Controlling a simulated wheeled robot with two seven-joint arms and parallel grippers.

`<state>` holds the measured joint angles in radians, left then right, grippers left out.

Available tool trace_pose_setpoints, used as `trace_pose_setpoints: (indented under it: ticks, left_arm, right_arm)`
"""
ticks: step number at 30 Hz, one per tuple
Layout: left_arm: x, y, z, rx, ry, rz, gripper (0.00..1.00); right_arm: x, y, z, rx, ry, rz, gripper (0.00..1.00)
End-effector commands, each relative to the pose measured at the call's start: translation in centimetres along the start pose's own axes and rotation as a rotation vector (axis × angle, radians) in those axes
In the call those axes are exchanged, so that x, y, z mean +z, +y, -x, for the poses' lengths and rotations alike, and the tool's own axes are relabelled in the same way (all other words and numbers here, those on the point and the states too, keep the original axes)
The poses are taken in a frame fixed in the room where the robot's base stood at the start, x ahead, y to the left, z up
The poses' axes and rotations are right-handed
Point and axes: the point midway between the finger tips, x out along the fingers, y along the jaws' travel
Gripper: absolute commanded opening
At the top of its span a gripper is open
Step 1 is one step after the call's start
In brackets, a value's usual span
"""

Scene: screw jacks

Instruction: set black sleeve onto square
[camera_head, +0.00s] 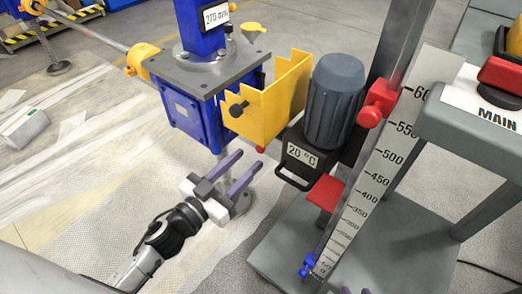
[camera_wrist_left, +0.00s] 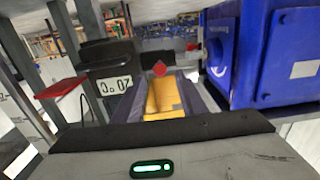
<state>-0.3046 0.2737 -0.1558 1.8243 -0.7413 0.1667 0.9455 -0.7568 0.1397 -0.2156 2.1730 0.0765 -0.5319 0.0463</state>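A small black cylinder (camera_head: 238,106), which may be the black sleeve, shows at the front of the yellow guard (camera_head: 285,100), beside the blue gear housing (camera_head: 187,112). Whether it sits on a square end cannot be seen. My left gripper (camera_head: 250,160) is open and empty, below the yellow guard, its fingers pointing up and right. In the left wrist view its two fingers (camera_wrist_left: 163,84) stand apart, with the guard and a red knob (camera_wrist_left: 159,68) seen between and beyond them. A tiny purple sliver at the bottom edge of the head view may be my right gripper.
A ruled scale (camera_head: 375,170) with red clamp (camera_head: 378,102) and a grey trolley (camera_head: 390,245) lie further right.

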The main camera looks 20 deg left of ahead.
Motion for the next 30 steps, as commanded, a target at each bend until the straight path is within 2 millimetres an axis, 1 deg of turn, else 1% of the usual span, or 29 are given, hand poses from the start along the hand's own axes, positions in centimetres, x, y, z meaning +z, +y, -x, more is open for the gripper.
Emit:
trace_pose_setpoints:
  ticks: [1, 3, 6, 10, 15, 23, 26, 27, 30]
  left_arm:
    - [0.0, -0.1, -1.2, 0.000, 0.003, -0.003, 0.38]
    - [-0.1, -0.1, -2.5, 0.000, 0.003, -0.002, 0.38]
    - [0.0, -0.1, -4.3, -0.001, 0.002, -0.002, 0.38]
    - [0.1, -0.1, -6.0, -0.002, 0.000, -0.001, 0.38]
    - [0.1, 0.0, -7.0, -0.002, -0.002, 0.000, 0.38]
    - [0.1, 0.0, -7.1, -0.002, -0.002, 0.001, 0.38]
    - [0.1, 0.0, -7.1, -0.002, -0.002, 0.001, 0.23]
    - [0.1, 0.0, -7.1, -0.002, -0.002, 0.001, 0.16]
    - [0.1, 0.0, -7.0, -0.002, -0.002, 0.001, 0.00]
  right_arm:
    - [0.1, 0.0, -0.1, -0.001, 0.001, -0.002, 0.29]
    - [0.2, 0.0, -0.2, -0.001, 0.002, -0.003, 0.29]
    - [0.3, 0.0, -0.3, -0.002, 0.004, -0.005, 0.29]
    - [0.4, 0.0, -0.3, -0.004, 0.002, -0.007, 0.29]
    - [0.4, -0.1, -0.3, -0.006, -0.003, -0.007, 0.29]
    - [-0.1, -0.1, -0.4, -0.007, 0.005, -0.005, 0.29]
    - [-0.3, -0.1, -0.5, -0.007, 0.009, -0.004, 0.29]
    - [-0.3, -0.1, -0.5, -0.007, 0.009, -0.003, 0.29]
    - [-0.3, -0.1, -0.5, -0.007, 0.009, -0.003, 0.29]
